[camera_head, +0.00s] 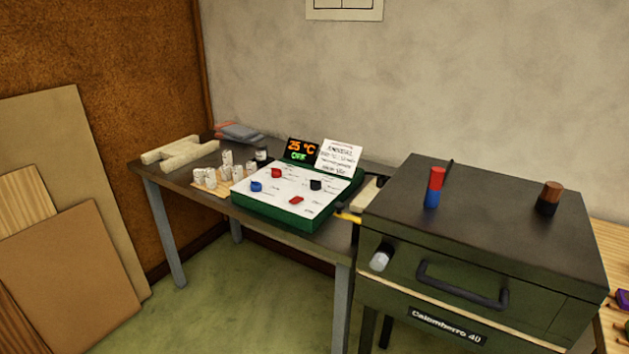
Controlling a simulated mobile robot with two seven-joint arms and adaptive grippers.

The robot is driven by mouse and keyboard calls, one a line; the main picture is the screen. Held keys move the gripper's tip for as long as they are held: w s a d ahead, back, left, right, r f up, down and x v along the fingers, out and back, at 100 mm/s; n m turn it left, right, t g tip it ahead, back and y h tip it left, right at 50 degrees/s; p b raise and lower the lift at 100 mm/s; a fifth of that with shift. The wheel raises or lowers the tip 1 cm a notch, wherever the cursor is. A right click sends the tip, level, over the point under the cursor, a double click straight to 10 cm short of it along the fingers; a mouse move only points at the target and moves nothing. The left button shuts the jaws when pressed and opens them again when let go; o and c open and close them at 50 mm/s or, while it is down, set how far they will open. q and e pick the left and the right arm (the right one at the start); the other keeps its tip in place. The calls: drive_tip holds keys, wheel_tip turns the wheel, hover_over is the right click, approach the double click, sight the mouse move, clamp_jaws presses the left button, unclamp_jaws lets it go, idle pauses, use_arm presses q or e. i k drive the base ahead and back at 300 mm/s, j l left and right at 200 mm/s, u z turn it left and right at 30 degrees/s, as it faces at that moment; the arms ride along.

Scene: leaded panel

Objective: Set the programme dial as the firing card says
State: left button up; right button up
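A green control box (270,223) with a white sloping face stands on the dark table. Its face carries a blue knob (257,186), a red knob (276,173), a black knob (315,185) and a red switch-like piece (296,200). Their labels are too small to read, so I cannot tell which is the programme dial or where it points. A display (301,150) behind the face reads 25 °C in orange, with green text, apparently OFF, below. A white printed card (340,157) leans beside the display; its lines are too blurred to read. Neither gripper is in view.
A dark kiln (520,210) with a front handle (462,287) stands right of the box, with red-blue (434,188) and brown-black (549,198) pieces on its lid. Several pale posts (227,162) stand left of the box. Boards (70,265) lean at the left; green floor lies in front.

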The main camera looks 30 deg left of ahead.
sight(256, 187)
drive_tip(key=u, duration=1.3)
